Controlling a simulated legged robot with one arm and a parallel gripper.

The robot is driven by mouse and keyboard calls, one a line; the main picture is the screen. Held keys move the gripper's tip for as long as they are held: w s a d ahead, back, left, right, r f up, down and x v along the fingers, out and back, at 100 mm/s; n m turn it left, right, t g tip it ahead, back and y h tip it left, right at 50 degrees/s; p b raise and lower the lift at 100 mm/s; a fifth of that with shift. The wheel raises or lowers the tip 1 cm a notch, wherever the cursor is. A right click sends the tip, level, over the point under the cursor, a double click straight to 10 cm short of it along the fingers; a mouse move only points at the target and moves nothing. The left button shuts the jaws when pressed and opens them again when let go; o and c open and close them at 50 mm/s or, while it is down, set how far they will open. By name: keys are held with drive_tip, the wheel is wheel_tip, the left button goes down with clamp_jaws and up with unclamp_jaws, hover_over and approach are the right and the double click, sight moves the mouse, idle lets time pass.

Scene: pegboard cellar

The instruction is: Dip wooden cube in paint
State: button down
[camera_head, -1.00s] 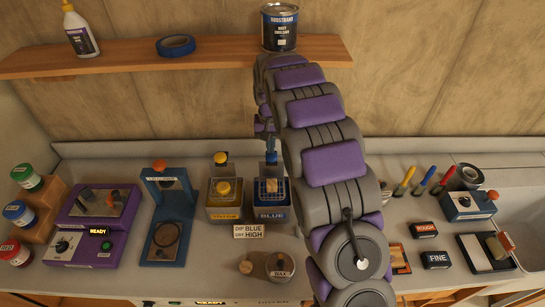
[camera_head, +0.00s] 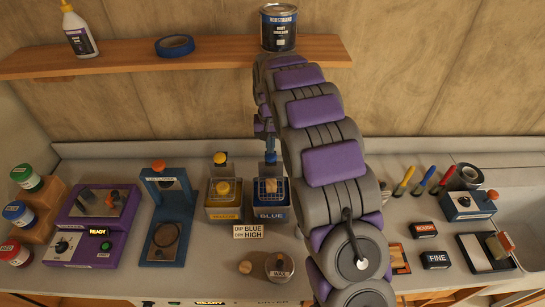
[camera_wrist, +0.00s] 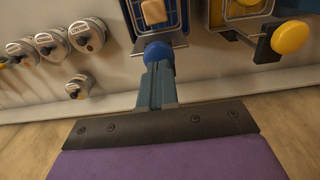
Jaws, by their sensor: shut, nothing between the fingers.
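The pale wooden cube (camera_head: 271,174) is at the blue wire basket (camera_head: 271,193) of the paint station labelled BLUE; the wrist view also shows the cube (camera_wrist: 153,11) against the basket mesh. A blue round knob (camera_wrist: 159,52) stands on this station's lever, behind the basket. My gripper (camera_wrist: 157,78) is shut and empty, its tips at the blue knob, apparently touching it. Its fingers (camera_head: 270,146) are small in the head view, and my arm hides the space right of the station. A sign (camera_head: 248,231) reads DIP BLUE, DRY HIGH.
The yellow paint station (camera_head: 223,213) with its yellow knob (camera_head: 220,158) stands close on the left. A blue-framed stand (camera_head: 168,215) and a purple machine (camera_head: 95,225) are farther left. A wooden shelf (camera_head: 120,59) crosses above. A wax tin (camera_head: 280,267) stands in front.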

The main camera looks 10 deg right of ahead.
drive_tip(key=shift+f, duration=0.25)
drive_tip(key=shift+f+b, duration=0.8)
drive_tip(key=shift+f, duration=3.9)
drive_tip(key=shift+r, duration=0.2)
drive_tip(key=shift+r+p, duration=1.35)
drive_tip(key=shift+r, duration=3.4)
drive_tip(key=shift+r, duration=0.1)
wheel_tip(320, 180, up, 5)
drive_tip(key=p, duration=0.2)
hover_over(270, 164)
drive_tip(key=shift+w+d, duration=0.1)
drive_tip(key=shift+w, duration=0.05)
